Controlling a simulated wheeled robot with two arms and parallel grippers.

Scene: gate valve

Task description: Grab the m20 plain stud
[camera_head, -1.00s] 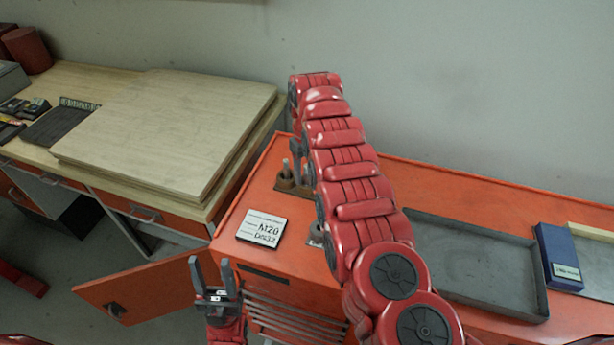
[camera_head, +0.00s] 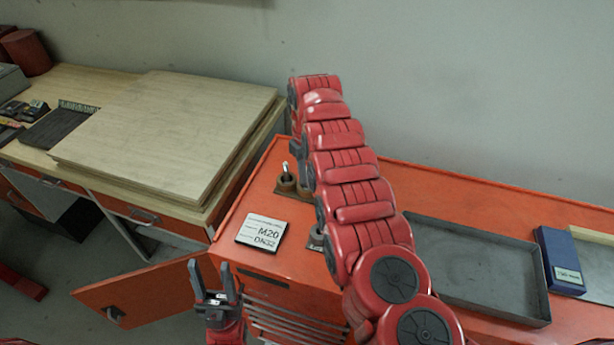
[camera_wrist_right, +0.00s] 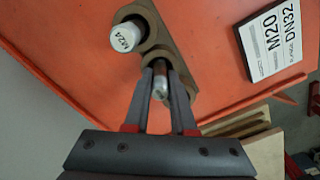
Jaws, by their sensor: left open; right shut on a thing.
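In the right wrist view, my right gripper (camera_wrist_right: 161,78) is shut on a slim grey metal stud (camera_wrist_right: 160,88). The stud's lower end is at a round socket of the brown holder (camera_wrist_right: 152,17); I cannot tell how deep it sits. No marking on it is readable. A thicker stud marked M24 (camera_wrist_right: 126,37) stands in the neighbouring socket. In the head view, one stud (camera_head: 286,170) shows in the holder (camera_head: 286,185), and my right arm hides the right gripper. My left gripper (camera_head: 215,270) is open and empty in front of the cabinet.
A card reading M20 and DN32 (camera_head: 262,233) lies on the orange cabinet top (camera_head: 262,205). A grey tray (camera_head: 480,270) and a blue box (camera_head: 559,260) are to the right. A cabinet door (camera_head: 135,295) stands open at the left. A wooden bench (camera_head: 170,120) stands behind it.

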